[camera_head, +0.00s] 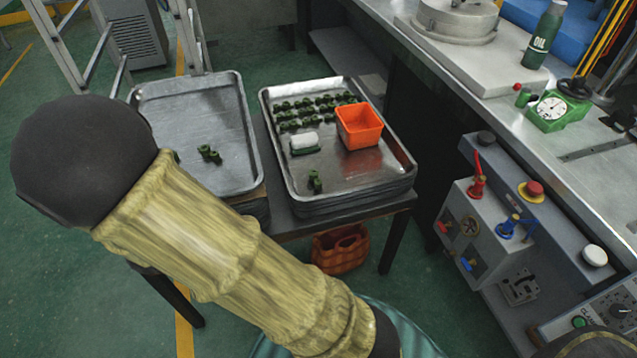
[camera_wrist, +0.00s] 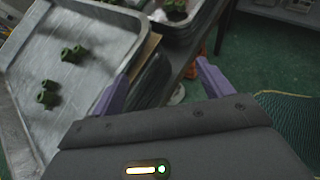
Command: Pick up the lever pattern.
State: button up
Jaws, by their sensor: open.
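Small dark green patterns lie on two metal trays; I cannot tell by shape which one is the lever pattern. On the left tray (camera_head: 225,100), one green pattern (camera_head: 210,153) lies in the open and another (camera_head: 177,156) is partly hidden by my arm. The wrist view shows two on that tray, an upper pattern (camera_wrist: 73,54) and a lower pattern (camera_wrist: 47,95). A single pattern (camera_head: 315,182) stands near the front of the right tray (camera_head: 375,182). My gripper (camera_wrist: 162,69) is open and empty, its purple fingers apart beside the left tray's edge. The head view does not show its fingers.
The right tray also holds rows of green pieces (camera_head: 305,108), an orange bin (camera_head: 358,128) and a white-and-green block (camera_head: 304,143). A workbench with an oil bottle (camera_head: 544,35), a dial gauge (camera_head: 552,108) and a control box (camera_head: 490,215) stands right. An orange basket (camera_head: 340,248) sits below.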

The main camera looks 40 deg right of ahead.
jog(key=s+d+r+m+g+y, duration=0.1)
jog(key=s+m+y, duration=0.3)
jog(key=m, duration=0.7)
jog(key=s+d+r+m+g+y, duration=0.1)
jog(key=s+m+y, duration=0.4)
jog(key=m, duration=0.6)
jog(key=shift+d+r+g+y, duration=0.45)
jog(key=shift+d+r, duration=0.25)
jog(key=shift+d, duration=0.45)
